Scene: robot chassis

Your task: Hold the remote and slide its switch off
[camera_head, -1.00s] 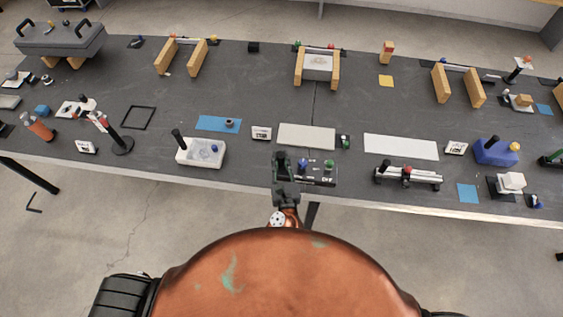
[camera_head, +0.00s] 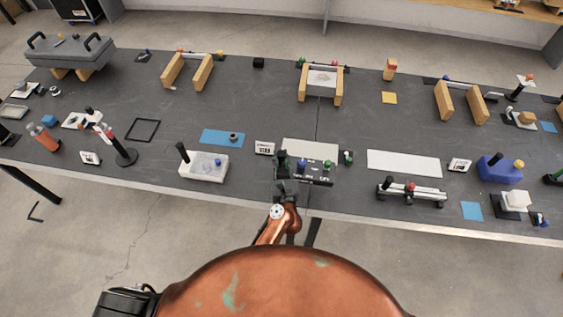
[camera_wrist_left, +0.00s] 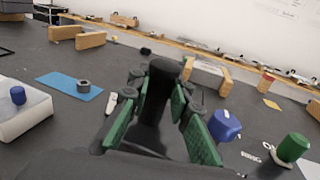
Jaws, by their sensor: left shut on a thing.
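The remote (camera_head: 319,176) is a small dark box with a blue knob (camera_head: 302,163), a green knob (camera_head: 327,166) and small white markings. It is near the table's front edge, just in front of a white pad. My left gripper (camera_head: 283,160) is at its left end. In the left wrist view, its green finger pads (camera_wrist_left: 160,115) are shut on the remote's thick black upright handle (camera_wrist_left: 163,88). The blue knob (camera_wrist_left: 225,124) and green knob (camera_wrist_left: 292,147) stand to the right of the fingers. The switch's position is too small to tell. My right gripper is not in view.
The white pad (camera_head: 311,147) lies behind the remote, with a small card (camera_head: 264,148) at its left. A white block with a black handle (camera_head: 204,165) stands to the left. A rail device (camera_head: 411,192) stands to the right.

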